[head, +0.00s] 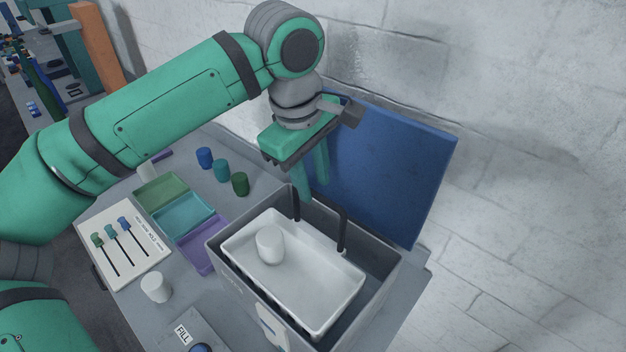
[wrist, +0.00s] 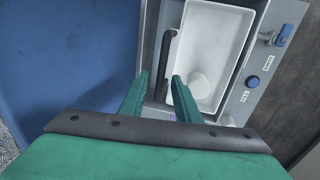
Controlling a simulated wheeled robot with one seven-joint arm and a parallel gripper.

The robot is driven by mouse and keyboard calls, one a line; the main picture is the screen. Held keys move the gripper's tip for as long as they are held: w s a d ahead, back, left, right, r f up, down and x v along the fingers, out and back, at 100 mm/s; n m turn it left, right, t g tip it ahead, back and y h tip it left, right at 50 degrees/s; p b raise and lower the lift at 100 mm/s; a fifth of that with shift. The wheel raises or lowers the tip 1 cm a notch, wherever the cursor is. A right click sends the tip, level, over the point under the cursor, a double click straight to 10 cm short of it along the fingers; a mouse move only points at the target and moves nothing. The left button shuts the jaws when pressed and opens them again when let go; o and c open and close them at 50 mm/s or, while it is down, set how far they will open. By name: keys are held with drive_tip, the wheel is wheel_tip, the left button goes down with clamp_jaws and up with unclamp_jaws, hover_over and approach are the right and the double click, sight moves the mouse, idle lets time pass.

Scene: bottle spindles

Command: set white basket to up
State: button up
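The white basket (head: 335,300) is a rectangular tray inside a grey tub (head: 385,285). A white cylinder (head: 270,245) is in it. A dark handle (head: 342,230) rises along the basket's far side; it shows as a dark bar in the wrist view (wrist: 165,65). My gripper (head: 311,192) is above the tub's far side, near the handle, with its fingers pointing down. In the wrist view the fingers (wrist: 160,90) are apart, with the handle's near end between them in the picture. I cannot tell whether they touch it. The handle's top is partly hidden in the head view.
A blue panel (head: 385,165) stands upright behind the tub, close to my gripper. Green, teal and purple trays (head: 185,213) and small coloured cylinders (head: 221,170) lie left. A slider panel (head: 122,245) and a white cylinder (head: 156,287) are further left.

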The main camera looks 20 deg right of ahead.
wheel_tip(320, 180, up, 10)
drive_tip(key=a, duration=0.1)
drive_tip(key=shift+s+a, duration=0.4)
drive_tip(key=shift+s, duration=0.05)
